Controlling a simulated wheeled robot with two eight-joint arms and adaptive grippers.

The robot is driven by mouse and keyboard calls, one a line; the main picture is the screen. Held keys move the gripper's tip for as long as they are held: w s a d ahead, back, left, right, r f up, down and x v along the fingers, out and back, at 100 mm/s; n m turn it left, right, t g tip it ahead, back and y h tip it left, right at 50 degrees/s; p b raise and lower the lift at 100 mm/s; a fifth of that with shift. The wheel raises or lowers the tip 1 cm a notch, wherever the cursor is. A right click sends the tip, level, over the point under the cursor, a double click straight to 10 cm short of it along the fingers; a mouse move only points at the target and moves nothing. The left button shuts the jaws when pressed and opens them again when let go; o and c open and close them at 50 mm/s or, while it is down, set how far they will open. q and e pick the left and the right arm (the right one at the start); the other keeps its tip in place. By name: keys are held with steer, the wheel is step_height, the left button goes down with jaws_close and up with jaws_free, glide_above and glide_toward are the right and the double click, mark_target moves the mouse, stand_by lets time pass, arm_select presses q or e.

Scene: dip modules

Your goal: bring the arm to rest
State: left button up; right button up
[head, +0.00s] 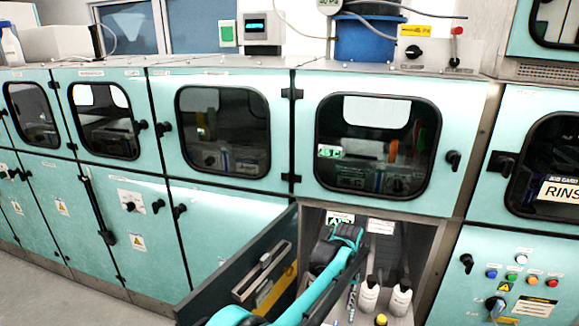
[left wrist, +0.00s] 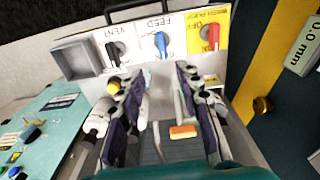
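My left arm (head: 325,280), teal and black, reaches into the open lower cabinet (head: 437,240) in the head view. Its gripper is hard to make out there. In the left wrist view my left gripper (left wrist: 158,75) is open, its two dark fingers apart with nothing between the tips. Beyond the tips is a white panel with a black VENT knob (left wrist: 115,50), a blue FEED knob (left wrist: 161,45) and a red knob (left wrist: 211,36). These labels appear upside down. My right gripper is in neither view.
The cabinet's dark door (head: 215,290) hangs open left of the arm. White bottles (head: 369,296) stand inside, right of the arm. An orange block (left wrist: 183,131) shows between the fingers' bases. A button panel (head: 515,275) is at right; open floor (head: 40,290) at far left.

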arm_select(q)
steer(key=s+a+r+t, duration=0.1)
steer(key=s+a+r, duration=0.25)
steer(key=a, duration=0.25)
steer(key=s+a+r+n+t, duration=0.1)
steer(key=s+a+r, duration=0.2)
steer(key=a+r, duration=0.3)
steer(key=s+a+r+t, duration=0.1)
steer(key=s+a+r, duration=0.2)
steer(key=a, duration=0.4)
steer(key=s+a+f+n+t, duration=0.1)
steer(key=s+a+f+t, duration=0.1)
steer(key=s+a, duration=0.4)
steer(key=s+a+f+t, duration=0.1)
steer(key=s+a+f, duration=0.1)
steer(key=s+a, duration=0.5)
steer(key=s, duration=0.3)
steer(key=shift+a+f+n+t, duration=0.15)
steer(key=shift+f+n+t, duration=0.25)
